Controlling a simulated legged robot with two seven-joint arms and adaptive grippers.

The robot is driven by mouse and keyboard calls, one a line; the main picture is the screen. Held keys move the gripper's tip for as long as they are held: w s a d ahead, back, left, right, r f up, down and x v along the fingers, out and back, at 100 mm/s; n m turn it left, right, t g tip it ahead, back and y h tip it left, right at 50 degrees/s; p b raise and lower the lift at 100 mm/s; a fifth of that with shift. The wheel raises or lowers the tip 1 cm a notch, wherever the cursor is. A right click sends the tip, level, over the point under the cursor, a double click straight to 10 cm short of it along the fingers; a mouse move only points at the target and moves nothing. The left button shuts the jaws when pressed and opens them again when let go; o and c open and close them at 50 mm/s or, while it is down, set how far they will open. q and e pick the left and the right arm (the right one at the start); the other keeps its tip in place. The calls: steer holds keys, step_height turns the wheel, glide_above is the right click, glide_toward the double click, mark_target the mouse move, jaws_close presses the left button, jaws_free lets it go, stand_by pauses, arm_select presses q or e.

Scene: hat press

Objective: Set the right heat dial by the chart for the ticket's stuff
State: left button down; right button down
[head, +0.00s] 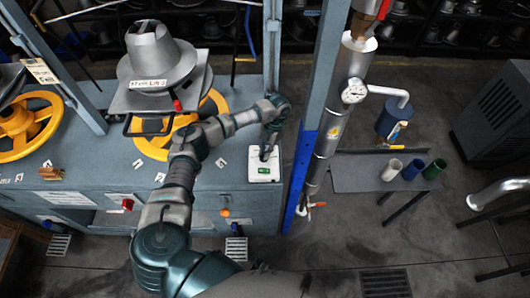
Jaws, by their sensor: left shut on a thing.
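My left gripper (266,151) reaches down onto a small white box (264,172) with a green display at the right end of the blue-grey bench. The gripper is shut on what looks like the dial on top of this box; its fingers hide the dial, so its setting cannot be read. A white ticket (148,84) is on the brim of the grey metal hat form (152,55); its print is too small to read surely. A chart cannot be made out for certain. My right gripper is not in view.
Yellow handwheels (28,124) sit left of and under the hat form. A side table (348,172) holds several cups.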

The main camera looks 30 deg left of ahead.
arm_select(q)
steer(key=shift+a+r, duration=0.1)
steer(key=shift+r, duration=0.05)
steer(key=c, duration=1.2)
jaws_free()
steer(key=shift+s, duration=0.1)
steer(key=v, duration=1.2)
